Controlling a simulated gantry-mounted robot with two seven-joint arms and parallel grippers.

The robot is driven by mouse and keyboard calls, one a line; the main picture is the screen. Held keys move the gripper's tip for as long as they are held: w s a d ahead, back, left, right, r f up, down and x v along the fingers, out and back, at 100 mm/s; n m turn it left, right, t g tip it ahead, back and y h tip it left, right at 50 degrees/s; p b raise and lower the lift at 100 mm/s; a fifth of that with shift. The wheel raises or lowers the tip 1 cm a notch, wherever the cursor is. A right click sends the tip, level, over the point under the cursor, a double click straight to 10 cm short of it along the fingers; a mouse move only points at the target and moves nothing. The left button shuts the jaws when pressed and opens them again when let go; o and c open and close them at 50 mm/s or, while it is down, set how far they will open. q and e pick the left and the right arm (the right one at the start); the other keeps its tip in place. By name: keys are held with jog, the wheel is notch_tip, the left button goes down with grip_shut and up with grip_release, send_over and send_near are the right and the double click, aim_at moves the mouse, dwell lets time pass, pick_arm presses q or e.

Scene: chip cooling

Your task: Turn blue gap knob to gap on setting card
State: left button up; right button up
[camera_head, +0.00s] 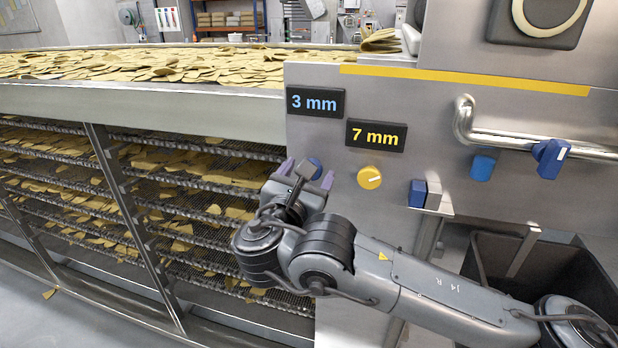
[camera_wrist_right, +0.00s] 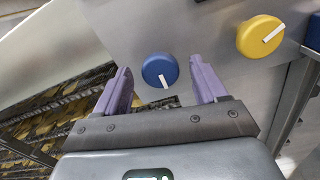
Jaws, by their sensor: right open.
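The blue gap knob (camera_head: 314,166) sits on the grey machine panel, below a dark label reading "3 mm" in blue (camera_head: 315,102). In the right wrist view the round blue knob (camera_wrist_right: 158,66) has a white mark pointing down and slightly right. My right gripper (camera_head: 307,173) is open, its purple fingers on either side of the knob. In the wrist view the fingers (camera_wrist_right: 160,80) stand apart from it with gaps on both sides; whether they reach its depth is unclear. I cannot identify a setting card. My left gripper is out of view.
A yellow knob (camera_head: 369,177) sits right of the blue one, under a yellow "7 mm" label (camera_head: 376,135). A blue-and-grey block (camera_head: 425,194), a blue handle (camera_head: 550,158) and a pipe (camera_head: 530,145) are farther right. Mesh racks of chips (camera_head: 190,185) stand left.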

jog(key=shift+w+d, duration=0.15)
jog(key=shift+w, duration=0.35)
jog(key=c, duration=1.1)
jog(key=shift+o, duration=0.2)
jog(key=shift+m+b, duration=0.3)
jog(key=m+b, duration=0.4)
jog(key=m, duration=0.3)
jog(key=m+b, duration=0.5)
jog(key=m, duration=0.3)
jog(key=m+b, duration=0.5)
jog(key=m, duration=0.3)
jog(key=shift+d+f, duration=0.1)
jog(key=shift+f, duration=0.2)
